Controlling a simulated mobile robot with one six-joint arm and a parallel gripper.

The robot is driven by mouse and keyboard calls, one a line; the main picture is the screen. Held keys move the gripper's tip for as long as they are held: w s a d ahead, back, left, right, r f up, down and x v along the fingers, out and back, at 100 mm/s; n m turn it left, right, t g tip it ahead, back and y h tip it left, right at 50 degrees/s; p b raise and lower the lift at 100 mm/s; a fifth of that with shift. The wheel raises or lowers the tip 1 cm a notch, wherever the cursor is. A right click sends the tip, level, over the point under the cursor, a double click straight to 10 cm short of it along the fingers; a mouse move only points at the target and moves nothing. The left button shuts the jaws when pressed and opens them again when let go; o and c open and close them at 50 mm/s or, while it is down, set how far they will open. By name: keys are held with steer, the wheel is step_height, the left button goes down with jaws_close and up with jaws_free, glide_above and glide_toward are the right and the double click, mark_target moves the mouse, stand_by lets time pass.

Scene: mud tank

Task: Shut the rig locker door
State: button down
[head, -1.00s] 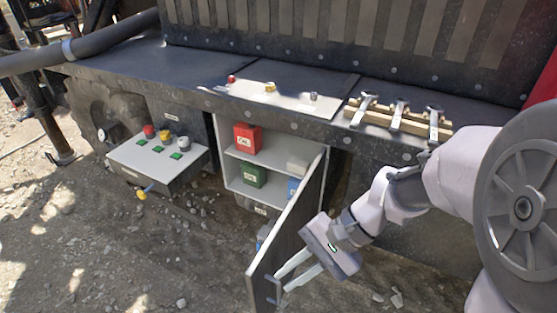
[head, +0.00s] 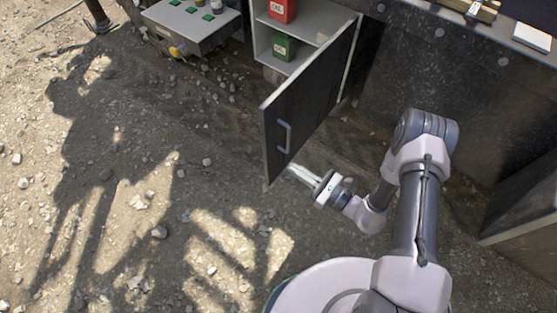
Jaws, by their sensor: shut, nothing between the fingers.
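The rig locker door (head: 315,97) is a dark panel with a pale edge. It stands open, swung out toward me from the locker's right side. A light grey bar handle (head: 284,137) is on its face near the free edge. The locker (head: 318,28) is a light grey shelved box behind the door. My gripper (head: 292,170) is shut and empty, its fingertips close to the lower free corner of the door. I cannot tell whether they touch it.
A red box (head: 282,9) and a green box (head: 284,46) sit inside the locker. A grey control box (head: 192,22) with green buttons stands to its left. A brass-coloured rack (head: 478,8) is at the top right. Stony ground left of the door is open.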

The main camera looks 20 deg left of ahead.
mark_target(270, 154)
steer(key=b+x, duration=0.1)
steer(key=x, duration=0.5)
steer(key=shift+a+f+b, duration=0.1)
steer(key=shift+a+b, duration=0.05)
steer(key=shift+b, duration=0.25)
steer(key=shift+w+a, duration=0.15)
steer(key=shift+a, duration=0.25)
steer(key=shift+a, duration=0.1)
